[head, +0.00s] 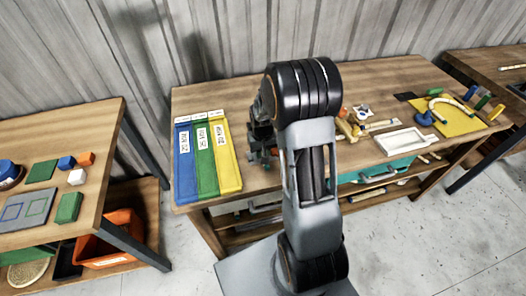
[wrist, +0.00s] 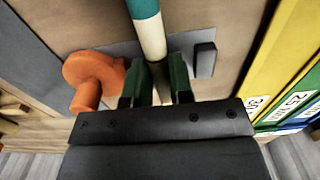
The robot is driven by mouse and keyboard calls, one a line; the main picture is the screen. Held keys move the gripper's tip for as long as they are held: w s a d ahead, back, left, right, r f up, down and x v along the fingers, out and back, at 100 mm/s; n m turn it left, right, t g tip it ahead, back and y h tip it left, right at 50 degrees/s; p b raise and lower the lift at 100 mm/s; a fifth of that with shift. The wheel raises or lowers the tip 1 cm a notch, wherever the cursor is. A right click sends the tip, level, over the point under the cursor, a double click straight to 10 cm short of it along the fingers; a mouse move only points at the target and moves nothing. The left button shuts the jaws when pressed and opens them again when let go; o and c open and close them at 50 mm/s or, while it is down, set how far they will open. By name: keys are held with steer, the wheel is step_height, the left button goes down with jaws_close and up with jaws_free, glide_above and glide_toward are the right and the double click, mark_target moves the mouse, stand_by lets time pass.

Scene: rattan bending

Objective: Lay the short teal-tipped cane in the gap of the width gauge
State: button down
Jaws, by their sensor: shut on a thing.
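In the wrist view my gripper (wrist: 157,82) is shut on a cane (wrist: 151,38), which is cream with a teal band towards the top edge. The cane runs up from between the dark green finger pads and out of the picture, so its far end is hidden. Below it is a grey plate (wrist: 112,50) with a round orange part (wrist: 92,72) on the left and a dark grey block (wrist: 205,59) on the right. I cannot tell whether this is the width gauge. In the head view my arm hides the cane and most of the gripper.
Blue (head: 186,178), green (head: 206,175) and yellow (head: 227,170) labelled strips lie left of my arm on the table. Right of it are a white tray (head: 405,150) and a yellow board (head: 462,126) with a curved cane and pegs. Another table (head: 95,125) stands at left.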

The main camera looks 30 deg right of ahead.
steer(key=c, duration=0.9)
jaws_free()
steer(key=shift+r, duration=0.1)
step_height(320, 180, up, 14)
steer(key=shift+f+b, duration=0.2)
steer(key=shift+b, duration=0.15)
